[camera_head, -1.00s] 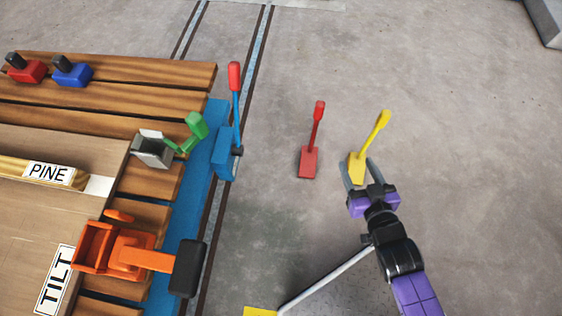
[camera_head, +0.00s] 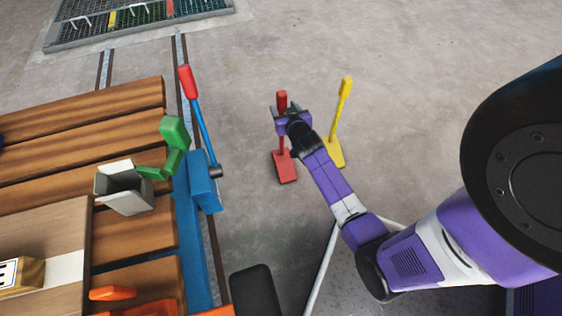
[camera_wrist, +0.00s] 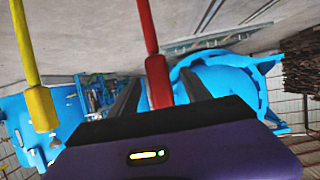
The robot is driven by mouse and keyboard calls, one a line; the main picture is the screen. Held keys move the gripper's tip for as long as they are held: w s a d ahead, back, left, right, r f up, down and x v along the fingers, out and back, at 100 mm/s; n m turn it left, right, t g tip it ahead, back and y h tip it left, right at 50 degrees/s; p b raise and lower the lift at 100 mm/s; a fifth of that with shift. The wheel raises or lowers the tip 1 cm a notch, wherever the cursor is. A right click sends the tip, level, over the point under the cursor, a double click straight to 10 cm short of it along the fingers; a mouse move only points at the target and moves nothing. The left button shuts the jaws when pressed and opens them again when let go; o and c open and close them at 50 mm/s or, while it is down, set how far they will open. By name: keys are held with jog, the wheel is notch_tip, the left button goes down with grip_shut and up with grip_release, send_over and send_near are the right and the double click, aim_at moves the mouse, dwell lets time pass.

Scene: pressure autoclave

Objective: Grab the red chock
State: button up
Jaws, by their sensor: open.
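The red chock (camera_head: 286,168) stands on the floor, a wedge with a long handle rising from it. My gripper (camera_head: 285,109) is open at the top of this handle. The red grip end shows just beyond the jaws, and part of the handle is hidden behind my gripper. In the wrist view the red grip (camera_wrist: 158,82) lies between my two dark fingers (camera_wrist: 160,78), with gaps visible on both sides. Its lower end is hidden behind the gripper body.
A yellow chock (camera_head: 335,150) stands close on the right, beside my arm. On the left are a wooden-slatted cart (camera_head: 110,120) and a blue chock-like piece with a red-tipped lever (camera_head: 203,180) at its edge. A floor grate (camera_head: 140,22) lies behind. Floor beyond the chocks is clear.

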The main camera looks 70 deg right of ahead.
jog(key=x, duration=0.1)
jog(key=b+x, duration=0.1)
jog(key=x, duration=0.3)
jog(key=shift+d+r, duration=0.15)
jog(key=shift+r, duration=0.15)
jog(key=shift+c, duration=0.5)
grip_shut()
dwell(0.5)
jog(key=shift+r, duration=0.2)
